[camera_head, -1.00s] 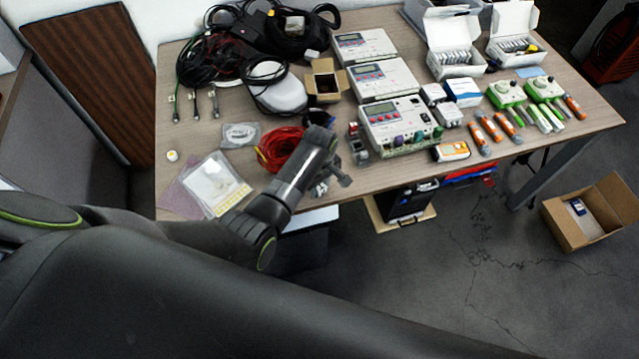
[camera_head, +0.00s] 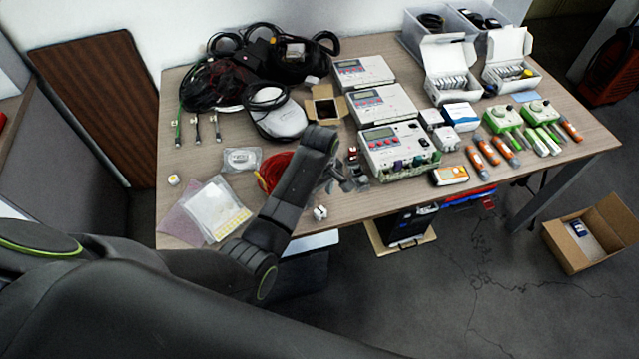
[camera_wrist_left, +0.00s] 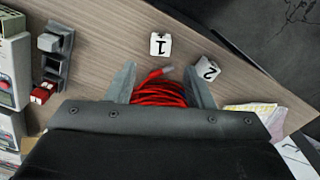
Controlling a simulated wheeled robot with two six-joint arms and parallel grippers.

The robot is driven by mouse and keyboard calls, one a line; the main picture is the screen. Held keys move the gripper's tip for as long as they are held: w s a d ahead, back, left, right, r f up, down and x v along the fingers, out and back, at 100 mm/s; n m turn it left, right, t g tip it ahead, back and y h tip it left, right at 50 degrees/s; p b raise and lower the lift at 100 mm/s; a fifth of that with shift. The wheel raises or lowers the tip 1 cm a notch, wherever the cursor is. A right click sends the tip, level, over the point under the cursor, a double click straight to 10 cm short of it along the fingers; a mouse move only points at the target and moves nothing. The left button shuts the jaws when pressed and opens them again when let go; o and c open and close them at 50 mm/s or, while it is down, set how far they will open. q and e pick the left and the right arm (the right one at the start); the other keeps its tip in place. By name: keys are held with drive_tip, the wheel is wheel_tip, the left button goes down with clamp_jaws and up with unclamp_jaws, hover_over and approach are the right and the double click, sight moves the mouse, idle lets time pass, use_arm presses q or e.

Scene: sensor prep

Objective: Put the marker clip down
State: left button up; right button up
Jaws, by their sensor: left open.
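Two small white marker clips lie on the wooden table near its front edge. A coil of red cable (camera_wrist_left: 160,92) shows behind the gap between the fingers. My right gripper is not in view.
White instrument boxes (camera_head: 398,155) stand right of my left gripper. A grey clip-like part (camera_wrist_left: 56,48) and a small red part (camera_wrist_left: 43,92) lie beside it. Clear bags (camera_head: 215,207) lie at the table's front left. The table's front edge is close.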

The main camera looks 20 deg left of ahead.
use_arm(q)
drive_tip(key=shift+r, duration=1.95)
drive_tip(key=s+a+m+t, duration=0.1)
drive_tip(key=s+a+m, duration=0.1)
drive_tip(key=s+a, duration=0.35)
drive_tip(key=s+a+f+m+t+y, duration=0.1)
drive_tip(key=s+a+m, duration=0.2)
drive_tip(key=s, duration=0.6)
drive_tip(key=s+a+m+t, duration=0.1)
drive_tip(key=s+a+m, duration=0.1)
drive_tip(key=s+a, duration=0.35)
drive_tip(key=s+r+m+y, duration=0.1)
drive_tip(key=s+r+m, duration=0.35)
drive_tip(key=s, duration=0.55)
drive_tip(key=s+d+f+b+x, duration=0.1)
drive_tip(key=s+x, duration=0.2)
drive_tip(key=x, duration=0.9)
drive_tip(key=s+d+f+b+x, duration=0.1)
drive_tip(key=s+x, duration=0.1)
drive_tip(key=x, duration=1)
drive_tip(key=s+d+f+g+h+b, duration=0.1)
drive_tip(key=s+f, duration=1.4)
drive_tip(key=f, duration=0.4)
drive_tip(key=shift+s+n+g, duration=0.35)
drive_tip(key=shift+s+g, duration=0.05)
